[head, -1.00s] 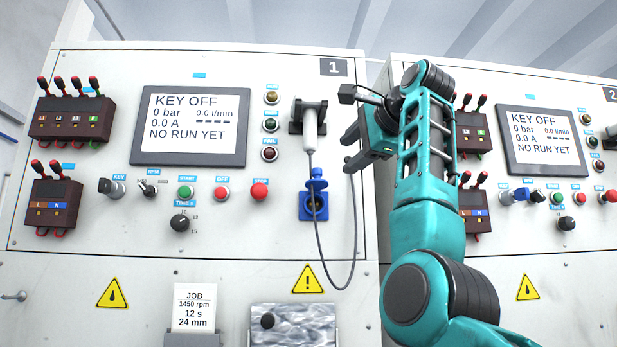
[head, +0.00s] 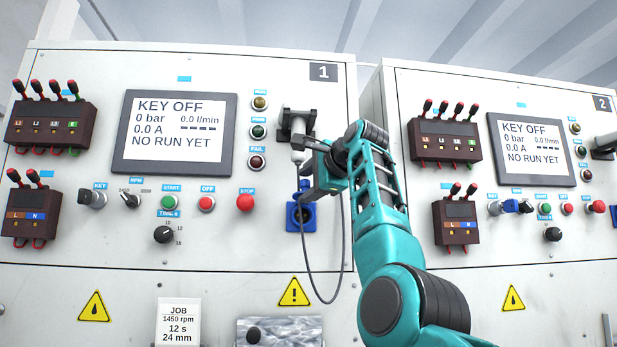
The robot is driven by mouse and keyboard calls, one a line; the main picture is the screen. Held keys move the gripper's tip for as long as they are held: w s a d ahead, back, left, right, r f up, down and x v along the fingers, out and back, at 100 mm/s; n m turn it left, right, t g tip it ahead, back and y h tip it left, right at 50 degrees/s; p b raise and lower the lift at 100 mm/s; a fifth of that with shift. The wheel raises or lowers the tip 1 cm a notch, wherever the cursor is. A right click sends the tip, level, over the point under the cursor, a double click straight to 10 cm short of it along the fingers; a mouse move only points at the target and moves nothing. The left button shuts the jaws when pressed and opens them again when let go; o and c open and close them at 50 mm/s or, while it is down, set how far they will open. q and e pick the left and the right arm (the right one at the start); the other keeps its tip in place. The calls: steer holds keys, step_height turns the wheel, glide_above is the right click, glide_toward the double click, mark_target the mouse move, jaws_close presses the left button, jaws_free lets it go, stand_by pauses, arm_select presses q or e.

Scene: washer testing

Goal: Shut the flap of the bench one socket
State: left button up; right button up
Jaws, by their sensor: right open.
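The blue bench one socket (head: 294,224) sits low on the right side of the panel marked 1, with its dark opening showing. Its blue flap (head: 304,186) stands raised above the opening and is partly hidden by my right gripper. My right gripper (head: 306,167) is open, in front of the panel at the height of the raised flap and just below the white plug. I cannot tell whether a finger touches the flap. My left gripper is not in view.
A white plug (head: 298,127) hangs in a black holder (head: 285,121) above the socket. Its grey cable (head: 318,299) loops down past the socket's right side. The STOP button (head: 245,203) is left of the socket. Bench two (head: 460,270) stands to the right.

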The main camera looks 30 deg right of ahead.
steer(key=shift+w, duration=0.15)
steer(key=shift+c, duration=0.2)
steer(key=c, duration=0.8)
steer(key=shift+c, duration=0.2)
steer(key=shift+f+b, duration=0.1)
steer(key=shift+b, duration=0.2)
